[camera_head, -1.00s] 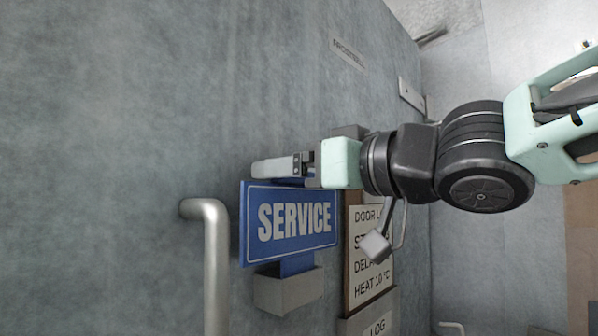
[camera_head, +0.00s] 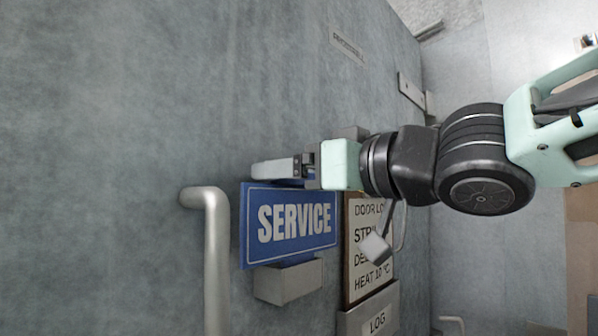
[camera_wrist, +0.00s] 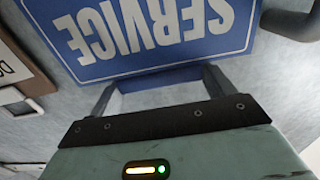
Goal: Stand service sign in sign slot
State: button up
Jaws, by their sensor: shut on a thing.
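The blue service sign (camera_head: 291,228) with white lettering stands upright against the grey wall in the head view. It shows upside down in the wrist view (camera_wrist: 165,35). The sign slot (camera_head: 288,282) is a grey box on the wall right under the sign. The sign's lower edge meets or overlaps the slot's top, and its lower tab is hidden. I cannot tell how deep the tab sits. My gripper (camera_head: 277,170) is shut on the sign's top edge; its two fingers also show in the wrist view (camera_wrist: 160,82).
A vertical metal handle (camera_head: 214,262) stands just left of the sign. A framed notice (camera_head: 363,280) is close on the right, above a grey box marked LOG (camera_head: 374,322). A hanging lever (camera_head: 376,246) is in front of the notice. The wall above is mostly clear.

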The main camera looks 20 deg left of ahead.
jog(key=shift+f, duration=0.1)
dwell(0.3)
jog(key=o, duration=0.8)
jog(key=shift+d, duration=0.1)
